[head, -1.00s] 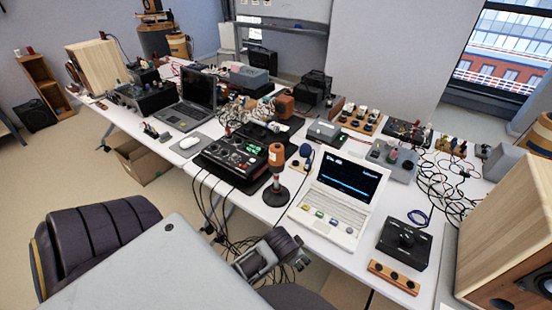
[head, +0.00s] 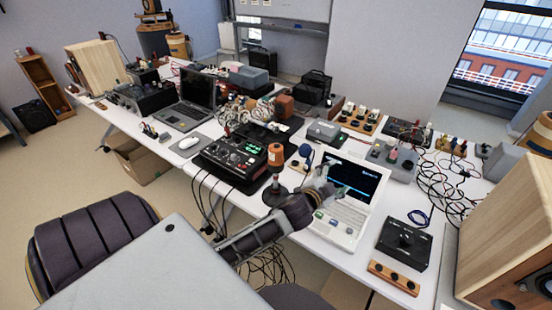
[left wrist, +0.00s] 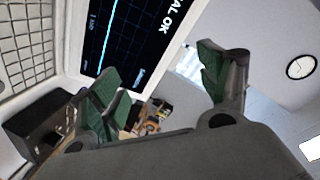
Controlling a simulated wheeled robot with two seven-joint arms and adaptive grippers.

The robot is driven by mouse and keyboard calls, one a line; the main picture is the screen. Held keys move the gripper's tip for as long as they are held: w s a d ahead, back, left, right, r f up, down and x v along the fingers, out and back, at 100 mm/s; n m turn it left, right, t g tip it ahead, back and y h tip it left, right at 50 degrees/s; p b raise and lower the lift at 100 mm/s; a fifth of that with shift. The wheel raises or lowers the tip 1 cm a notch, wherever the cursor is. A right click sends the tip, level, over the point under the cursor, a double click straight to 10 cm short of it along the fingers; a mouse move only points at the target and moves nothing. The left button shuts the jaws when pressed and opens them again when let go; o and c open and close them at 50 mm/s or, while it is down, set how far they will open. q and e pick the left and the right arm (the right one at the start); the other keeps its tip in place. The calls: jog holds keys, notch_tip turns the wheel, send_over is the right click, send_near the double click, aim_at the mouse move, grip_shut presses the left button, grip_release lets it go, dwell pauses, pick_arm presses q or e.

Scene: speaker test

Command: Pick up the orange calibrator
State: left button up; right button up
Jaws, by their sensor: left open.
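The orange calibrator (head: 276,155) stands upright on a dark round base near the table's front edge, just left of the white laptop. My left gripper (head: 326,176) is in front of the white laptop's screen, to the right of the calibrator and apart from it. In the left wrist view my left gripper (left wrist: 162,82) has its green-padded fingers spread, with nothing between them. The calibrator is not seen in the left wrist view. My right gripper is in neither view.
The white laptop (head: 335,231) is partly hidden by my left forearm; its screen (left wrist: 138,35) fills the upper left wrist view. A black mixer-like device (head: 232,160) sits left of the calibrator. A black box (head: 403,243) and a wooden speaker (head: 500,235) stand to the right.

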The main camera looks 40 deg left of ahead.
pick_arm(q)
jog(key=w+d+r+m+t+h, duration=0.1)
jog(key=d+r+m+h, duration=0.45)
jog(key=r+m, duration=0.25)
jog(key=w+d+r+m+t+h, duration=0.15)
jog(key=d+r+m+h, duration=0.25)
jog(key=r+m+h, duration=0.4)
jog(key=m+g+y, duration=1.3)
jog(key=m+g, duration=0.5)
jog(key=m, duration=0.1)
send_over(277, 146)
jog(key=shift+f+b, duration=0.3)
jog(key=shift+f, duration=0.55)
